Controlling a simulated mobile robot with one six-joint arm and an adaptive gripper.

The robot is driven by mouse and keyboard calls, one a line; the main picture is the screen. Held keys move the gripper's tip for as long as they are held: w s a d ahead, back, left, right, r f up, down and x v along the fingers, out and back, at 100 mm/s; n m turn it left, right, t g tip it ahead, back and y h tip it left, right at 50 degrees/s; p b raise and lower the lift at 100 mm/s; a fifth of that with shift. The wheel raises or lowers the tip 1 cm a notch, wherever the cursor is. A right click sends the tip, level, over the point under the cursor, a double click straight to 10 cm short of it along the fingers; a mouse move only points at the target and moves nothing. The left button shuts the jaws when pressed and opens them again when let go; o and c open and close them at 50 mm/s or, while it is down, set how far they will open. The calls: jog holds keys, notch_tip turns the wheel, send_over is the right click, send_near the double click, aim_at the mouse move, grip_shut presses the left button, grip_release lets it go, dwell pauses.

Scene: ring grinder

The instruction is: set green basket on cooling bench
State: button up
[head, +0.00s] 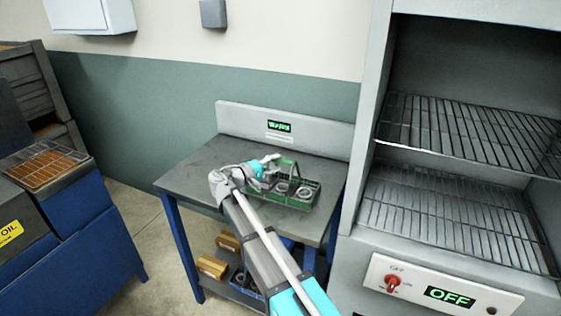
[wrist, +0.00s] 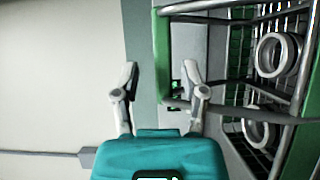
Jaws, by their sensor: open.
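The green basket (head: 299,194) is a wire basket with a raised handle, holding several metal rings. It stands on the dark top of a blue-legged bench (head: 190,177) with a grey back panel. My gripper (head: 268,159) is at the basket's left side, near its handle. In the wrist view my gripper (wrist: 161,85) has its fingers spread. The basket (wrist: 255,175) fills the right side there, with two pale rings clearly visible. The handle's grey bar (wrist: 235,113) reaches behind or beside the right finger; I cannot tell whether it touches. My arm hides part of the basket and bench.
A grey oven-like cabinet (head: 365,255) with empty wire racks and a panel reading OFF stands close at the right. A blue unit with an OIL label (head: 11,232) stands at the left. Boxes (head: 213,267) sit on the bench's lower shelf. Bare benchtop shows left of the basket.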

jog(key=v, duration=0.9)
jog(key=shift+d, duration=0.1)
dwell(0.9)
